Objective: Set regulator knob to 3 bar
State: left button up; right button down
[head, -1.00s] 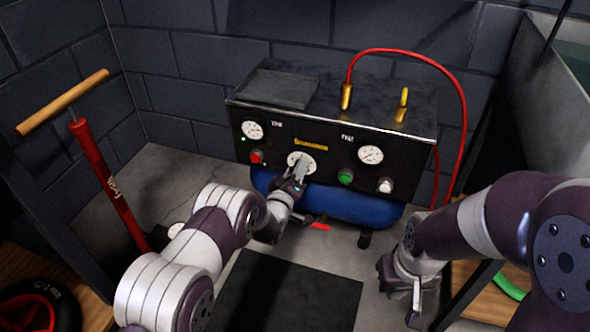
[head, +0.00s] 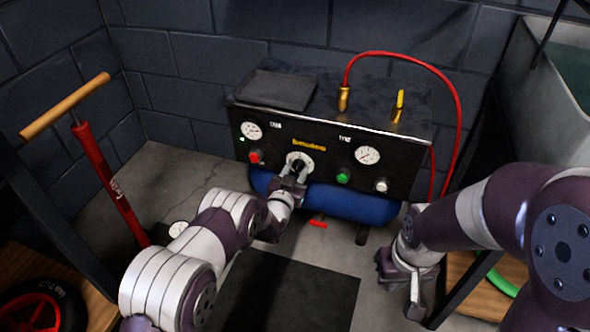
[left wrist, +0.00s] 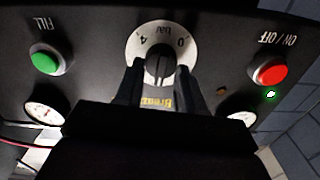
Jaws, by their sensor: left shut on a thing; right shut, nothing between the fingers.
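The regulator knob (head: 298,166) is black and sits on a white round dial in the middle of the compressor's black front panel (head: 325,180). In the left wrist view the knob (left wrist: 160,66) shows upside down, with 4, "bar" and 0 on the dial around it. I cannot read its exact setting. My left gripper (head: 293,176) is at the panel, its dark fingers (left wrist: 158,85) on both sides of the knob and shut on it. My right gripper (head: 414,296) is shut and empty, low at the right, away from the panel.
The red on/off button (head: 255,156) has a lit green lamp beside it. A green fill button (head: 343,176), a white button (head: 381,185) and two gauges (head: 251,130) (head: 367,155) flank the knob. A red hose (head: 462,110) arcs at right. A red pump (head: 108,185) stands left.

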pick_arm(q)
jog(key=m, duration=0.6)
jog(key=shift+s+d+f+p, duration=0.1)
jog(key=shift+d+f+p, duration=0.05)
jog(key=shift+p, duration=0.25)
jog(key=m, duration=0.6)
jog(key=shift+d+f, duration=0.1)
jog(key=shift+f, duration=0.05)
jog(key=shift+m, duration=0.3)
jog(key=o, duration=1)
jog(key=p+v, duration=0.7)
jog(key=v, duration=0.5)
jog(key=shift+s, duration=0.35)
